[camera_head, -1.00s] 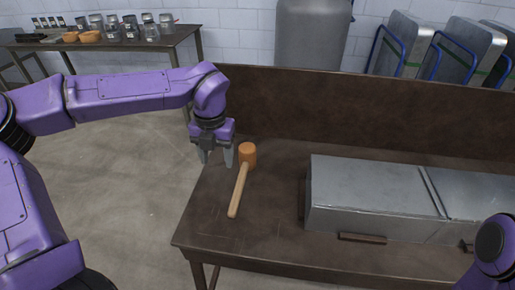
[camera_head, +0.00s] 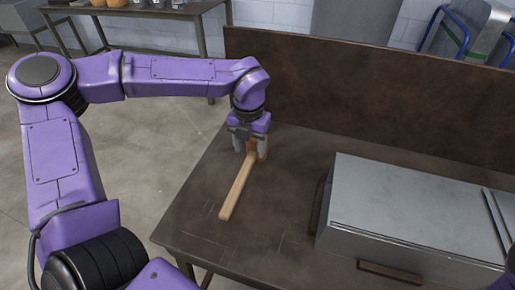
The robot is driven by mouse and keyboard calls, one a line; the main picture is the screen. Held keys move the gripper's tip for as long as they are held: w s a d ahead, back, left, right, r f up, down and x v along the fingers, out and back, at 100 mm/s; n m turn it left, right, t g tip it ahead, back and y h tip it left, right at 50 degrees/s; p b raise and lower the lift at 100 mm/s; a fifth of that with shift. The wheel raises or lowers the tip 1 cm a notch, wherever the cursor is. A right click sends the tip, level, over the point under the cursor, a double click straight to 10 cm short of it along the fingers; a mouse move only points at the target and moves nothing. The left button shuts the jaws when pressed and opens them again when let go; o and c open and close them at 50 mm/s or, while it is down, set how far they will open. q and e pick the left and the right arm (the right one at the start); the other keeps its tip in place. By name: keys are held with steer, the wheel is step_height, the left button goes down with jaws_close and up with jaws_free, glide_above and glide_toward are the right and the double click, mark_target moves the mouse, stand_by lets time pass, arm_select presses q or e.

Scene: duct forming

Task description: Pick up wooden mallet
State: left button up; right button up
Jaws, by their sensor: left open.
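The wooden mallet (camera_head: 237,190) lies on the brown workbench (camera_head: 205,225), its pale handle pointing toward the bench's front left. Its orange-brown head (camera_head: 262,150) is at the far end, partly hidden behind my left gripper. My left gripper (camera_head: 246,149) points down over the head end of the mallet, its fingers open around or just beside the upper handle near the head. I cannot tell whether the fingers touch it. My right gripper is not in view.
A grey sheet-metal duct (camera_head: 405,205) lies on the bench to the right, with a brown bar (camera_head: 390,271) in front of it. A raised back panel (camera_head: 380,95) runs along the bench's far edge. The bench surface between mallet and duct is clear.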

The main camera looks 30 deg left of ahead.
mark_target(249, 160)
arm_select(q)
steer(key=f, duration=0.6)
steer(key=shift+s+a+f+p, duration=0.1)
steer(key=shift+s+f+p, duration=0.15)
steer(key=shift+p, duration=0.1)
jaws_close()
steer(key=shift+r, duration=0.1)
steer(key=shift+r, duration=0.1)
steer(key=shift+w+r, duration=0.1)
steer(key=shift+r, duration=0.3)
steer(key=s+d+r+b, duration=0.2)
steer(key=s+d+r, duration=0.8)
steer(key=r, duration=0.2)
steer(key=shift+b, duration=0.35)
